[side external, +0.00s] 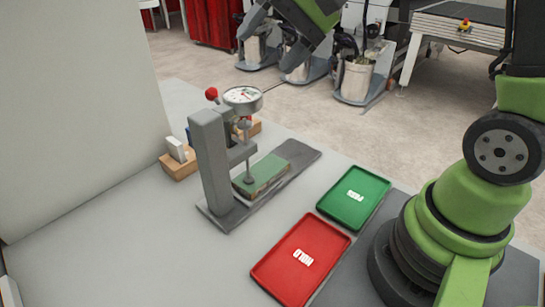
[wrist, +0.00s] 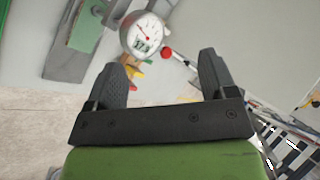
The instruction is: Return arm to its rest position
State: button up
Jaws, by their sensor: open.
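My gripper (wrist: 166,68) is open and empty, its two dark fingers spread apart in the wrist view. The grey gauge stand (side external: 212,160) stands upright on the table with a round dial (side external: 243,97) and a red knob. The dial also shows in the wrist view (wrist: 146,36), beyond the fingers. A green block (side external: 266,172) lies on the stand's base under the probe.
A red tray (side external: 278,277) and a green tray (side external: 347,215), both lettered, lie empty at the table's right side, near my base. Small wooden holders (side external: 178,170) stand behind the gauge stand. Metal machines with buckets (side external: 357,82) stand on the floor beyond. The table's left front is clear.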

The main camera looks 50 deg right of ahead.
jog(key=s+r+n+t+h, duration=0.2)
jog(key=s+h, duration=0.2)
jog(key=s, duration=1.3)
jog(key=shift+s+a+r+n+h, duration=0.2)
jog(key=shift+a+r+n+h, duration=0.1)
jog(key=shift+a+n, duration=0.1)
